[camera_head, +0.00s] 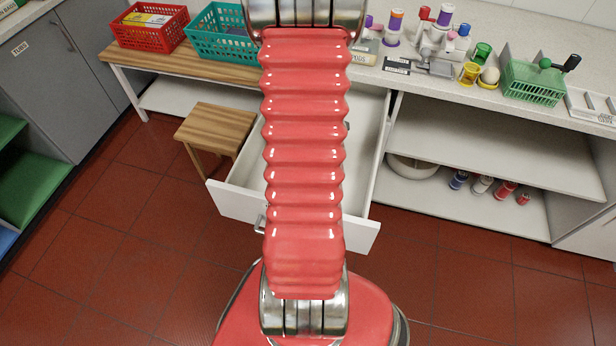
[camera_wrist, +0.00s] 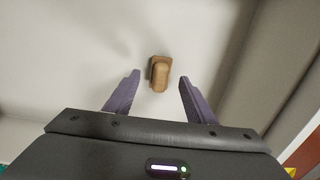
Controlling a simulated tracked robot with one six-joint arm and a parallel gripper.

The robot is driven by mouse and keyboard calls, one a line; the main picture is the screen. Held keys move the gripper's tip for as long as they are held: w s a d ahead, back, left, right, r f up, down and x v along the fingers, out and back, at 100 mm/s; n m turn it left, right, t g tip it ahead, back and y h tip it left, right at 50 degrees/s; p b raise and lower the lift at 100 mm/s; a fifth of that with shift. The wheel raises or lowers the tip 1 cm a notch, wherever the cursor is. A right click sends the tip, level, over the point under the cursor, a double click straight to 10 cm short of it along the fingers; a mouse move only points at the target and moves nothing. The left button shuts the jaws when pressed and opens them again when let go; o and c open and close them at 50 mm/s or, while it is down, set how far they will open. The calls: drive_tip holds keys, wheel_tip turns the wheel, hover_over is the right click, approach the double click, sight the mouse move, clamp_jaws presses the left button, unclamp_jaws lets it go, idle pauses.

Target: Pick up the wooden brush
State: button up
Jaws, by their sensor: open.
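The wooden brush (camera_wrist: 160,74) is a small brown block with a rounded, lighter raised part. In the wrist view it lies on a pale, flat surface, which looks like the inside of the open white drawer (camera_head: 230,203). My gripper (camera_wrist: 158,82) is open, with its two purple fingers apart. The brush shows between and slightly beyond the fingertips, and neither finger appears to touch it. How far the fingers are above the brush is hard to tell. In the head view my red arm hides the gripper, the brush and the middle of the drawer.
Drawer walls surround the reach; one wall (camera_wrist: 245,75) stands right of the gripper in the wrist view. A wooden stool (camera_head: 214,130) stands left of the drawer.

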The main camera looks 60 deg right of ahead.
drive_tip(key=shift+f, duration=1.55)
drive_tip(key=c, duration=1.1)
